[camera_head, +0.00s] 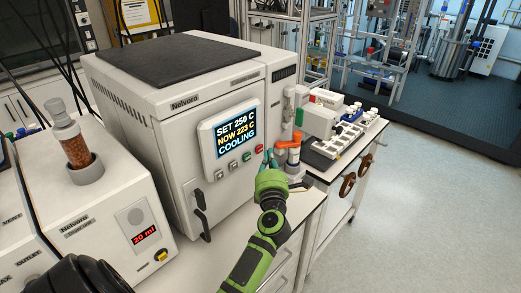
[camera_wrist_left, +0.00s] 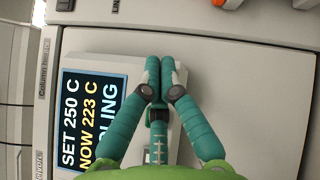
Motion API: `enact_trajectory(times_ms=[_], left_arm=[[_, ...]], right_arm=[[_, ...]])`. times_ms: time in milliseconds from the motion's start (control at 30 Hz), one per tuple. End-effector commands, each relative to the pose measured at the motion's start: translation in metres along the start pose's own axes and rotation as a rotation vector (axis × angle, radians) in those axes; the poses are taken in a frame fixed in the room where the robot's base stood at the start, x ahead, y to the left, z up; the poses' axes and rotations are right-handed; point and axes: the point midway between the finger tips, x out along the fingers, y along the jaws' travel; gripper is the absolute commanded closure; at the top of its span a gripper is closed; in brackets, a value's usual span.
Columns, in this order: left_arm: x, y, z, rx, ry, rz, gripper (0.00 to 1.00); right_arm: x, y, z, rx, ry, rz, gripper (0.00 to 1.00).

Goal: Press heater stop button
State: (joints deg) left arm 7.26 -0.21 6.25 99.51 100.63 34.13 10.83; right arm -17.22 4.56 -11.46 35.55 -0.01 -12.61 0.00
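Below the display, a row of buttons ends at the right in a green button (camera_head: 246,156) and a red button (camera_head: 258,148). My left gripper (camera_head: 269,157) is in front of the panel's lower right, close to the red button. In the left wrist view its teal fingertips (camera_wrist_left: 157,77) are together, empty, before the panel (camera_wrist_left: 118,112). The fingers hide the buttons there; contact cannot be told.
A dispenser (camera_head: 112,205) reading 20 ml stands at left. Bottles with orange caps (camera_head: 288,148) are just right of my gripper. The floor (camera_head: 420,200) at right is clear.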

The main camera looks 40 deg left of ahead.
Motion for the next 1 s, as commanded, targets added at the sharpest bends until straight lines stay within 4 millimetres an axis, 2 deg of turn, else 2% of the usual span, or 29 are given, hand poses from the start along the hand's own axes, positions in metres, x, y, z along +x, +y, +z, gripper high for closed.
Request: enact_trajectory(times_ms=[533,1000], left_arm=[[-0.032,-0.013,0.030,-0.002,0.001,-0.001,1.00],[-0.035,-0.014,0.033,0.000,0.000,0.000,1.00]], right_arm=[[0.002,0.000,0.000,0.000,0.000,0.000,0.60],[0.002,0.000,0.000,0.000,0.000,0.000,0.60]])
